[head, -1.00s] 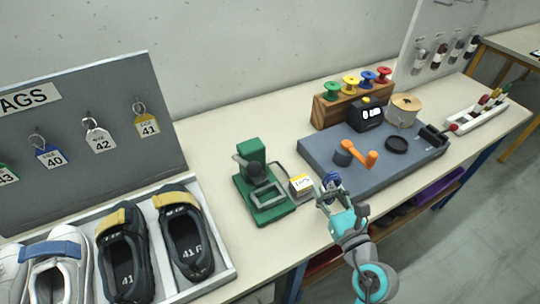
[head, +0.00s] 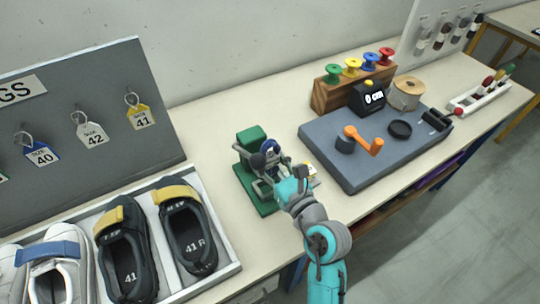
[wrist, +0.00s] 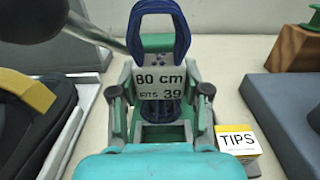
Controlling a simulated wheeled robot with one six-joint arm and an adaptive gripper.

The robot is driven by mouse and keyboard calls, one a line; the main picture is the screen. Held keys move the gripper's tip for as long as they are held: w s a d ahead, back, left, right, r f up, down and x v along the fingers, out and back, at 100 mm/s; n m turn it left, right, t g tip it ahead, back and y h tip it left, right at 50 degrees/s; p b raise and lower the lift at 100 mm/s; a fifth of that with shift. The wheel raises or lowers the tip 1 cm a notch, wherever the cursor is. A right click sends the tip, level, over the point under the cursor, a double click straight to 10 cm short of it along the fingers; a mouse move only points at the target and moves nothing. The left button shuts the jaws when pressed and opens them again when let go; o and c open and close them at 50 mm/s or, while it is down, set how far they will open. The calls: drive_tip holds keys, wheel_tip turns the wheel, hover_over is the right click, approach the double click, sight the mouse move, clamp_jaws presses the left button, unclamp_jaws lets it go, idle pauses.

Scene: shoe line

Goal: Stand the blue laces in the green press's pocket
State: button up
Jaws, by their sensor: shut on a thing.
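The blue laces (head: 269,147) are a looped bundle with a white band reading 80 cm, FITS 39, clear in the wrist view (wrist: 160,82). My gripper (head: 275,168) is shut on them and holds them upright at the green press (head: 250,137). In the wrist view my gripper (wrist: 163,95) has one finger on each side of the band. The lower end of the laces is above or in the rectangular opening of the press (wrist: 162,141); I cannot tell whether it touches the bottom. In the head view my gripper partly hides the press.
A TIPS box (wrist: 238,141) stands close right of the press. A shoe tray (head: 228,249) lies to the left. A grey board (head: 340,178) with an orange crank (head: 362,142) lies to the right. The press's dark lever (wrist: 85,25) crosses the upper left of the wrist view.

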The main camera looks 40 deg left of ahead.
drive_tip(key=shift+f, duration=3.3)
drive_tip(key=o, duration=1.1)
drive_tip(key=shift+c, duration=0.2)
drive_tip(key=v, duration=1.1)
drive_tip(key=shift+f, duration=0.1)
drive_tip(key=shift+s+d, duration=0.2)
drive_tip(key=shift+d, duration=0.3)
